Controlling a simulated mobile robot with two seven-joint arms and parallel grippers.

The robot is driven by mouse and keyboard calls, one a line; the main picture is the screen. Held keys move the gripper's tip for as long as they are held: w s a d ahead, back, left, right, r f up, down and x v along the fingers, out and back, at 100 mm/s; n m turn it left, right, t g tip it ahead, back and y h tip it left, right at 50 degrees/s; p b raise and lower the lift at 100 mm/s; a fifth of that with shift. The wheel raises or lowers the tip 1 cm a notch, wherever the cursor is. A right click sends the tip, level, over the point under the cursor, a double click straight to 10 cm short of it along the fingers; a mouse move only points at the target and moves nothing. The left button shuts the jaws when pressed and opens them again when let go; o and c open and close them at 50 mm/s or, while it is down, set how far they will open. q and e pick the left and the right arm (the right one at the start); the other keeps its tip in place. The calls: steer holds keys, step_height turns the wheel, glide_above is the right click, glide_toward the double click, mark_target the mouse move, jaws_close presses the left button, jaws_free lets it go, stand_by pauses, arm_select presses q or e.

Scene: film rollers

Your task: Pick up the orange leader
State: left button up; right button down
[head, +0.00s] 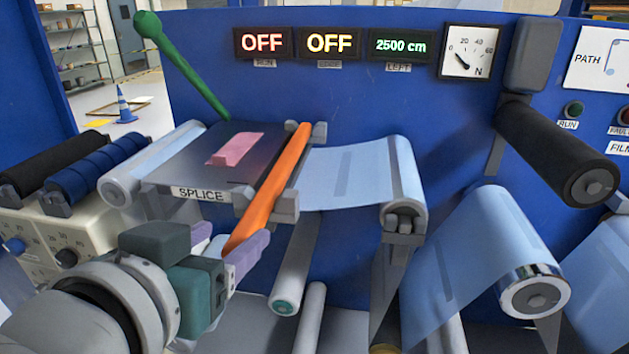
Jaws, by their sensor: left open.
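The orange leader (277,185) is a narrow strip at the right side of the dark splice table (195,165). It runs from the table's back edge to its front and its near end hangs over the front. My left gripper (233,238) is at the table's front edge, with its pale purple fingers apart. The leader's near end is at the right finger and partly hidden by it; I cannot tell whether they touch. My right gripper is not in view.
A pink piece (236,149) lies on the splice table. A green lever (180,65) rises behind it. Pale blue film (345,172) runs right from the table over a roller. A black roller (556,155) juts out at the right.

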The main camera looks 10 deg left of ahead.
mark_target(253, 213)
arm_select(q)
steer(key=shift+r+p+x, duration=0.15)
steer(key=shift+p+x, duration=0.15)
steer(key=shift+x, duration=1.7)
steer(key=shift+r+p+x, duration=0.15)
steer(key=shift+p+x, duration=0.1)
steer(key=shift+x, duration=1.75)
steer(key=shift+w, duration=0.15)
steer(key=shift+c, duration=0.3)
jaws_close()
